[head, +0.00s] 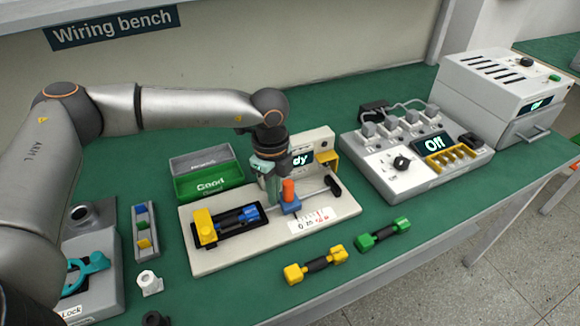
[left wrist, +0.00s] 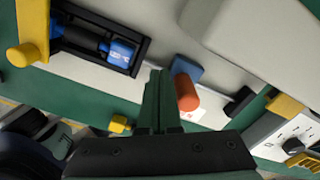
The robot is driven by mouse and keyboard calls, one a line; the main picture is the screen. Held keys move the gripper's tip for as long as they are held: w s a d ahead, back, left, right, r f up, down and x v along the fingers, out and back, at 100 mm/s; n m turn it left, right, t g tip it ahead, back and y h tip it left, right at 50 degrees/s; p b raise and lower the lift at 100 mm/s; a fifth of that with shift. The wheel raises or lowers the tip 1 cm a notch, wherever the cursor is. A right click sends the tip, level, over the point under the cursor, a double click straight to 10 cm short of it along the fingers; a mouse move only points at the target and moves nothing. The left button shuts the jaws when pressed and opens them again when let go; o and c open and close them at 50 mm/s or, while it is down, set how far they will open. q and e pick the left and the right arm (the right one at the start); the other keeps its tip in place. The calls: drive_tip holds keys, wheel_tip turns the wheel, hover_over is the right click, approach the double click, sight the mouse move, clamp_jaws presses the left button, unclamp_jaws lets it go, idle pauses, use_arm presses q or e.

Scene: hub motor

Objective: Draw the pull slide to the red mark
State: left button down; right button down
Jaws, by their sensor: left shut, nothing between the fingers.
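The pull slide is a blue block (head: 290,207) with an orange post (head: 288,188), on a thin rod on the pale fixture board (head: 215,262). The white scale (head: 303,226) with red marks (head: 322,219) lies in front of and to the right of it. My left gripper (head: 271,200) is shut and empty, pointing down just left of the post. The left wrist view shows its closed green fingertips (left wrist: 161,80) beside the orange post (left wrist: 186,96) and blue block (left wrist: 186,67); whether they touch is unclear. My right gripper is not in view.
A black cradle with a blue part (head: 238,218) and a yellow block (head: 205,226) sit left on the board. A black stop (head: 334,186) ends the rod. Yellow (head: 316,265) and green (head: 383,234) dumbbell-shaped tools lie in front. A control box (head: 375,178) stands right.

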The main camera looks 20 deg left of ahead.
sight(291, 181)
use_arm(q)
drive_tip(key=shift+w+d+b, duration=0.7)
drive_tip(key=shift+w+d, duration=1.2)
drive_tip(key=shift+w, duration=0.2)
idle(0.8)
drive_tip(key=shift+s+a, duration=0.1)
drive_tip(key=shift+s+a, duration=0.45)
drive_tip(key=shift+r+p, duration=2.9)
drive_tip(key=shift+r, duration=1.05)
drive_tip(key=shift+s+f, duration=0.1)
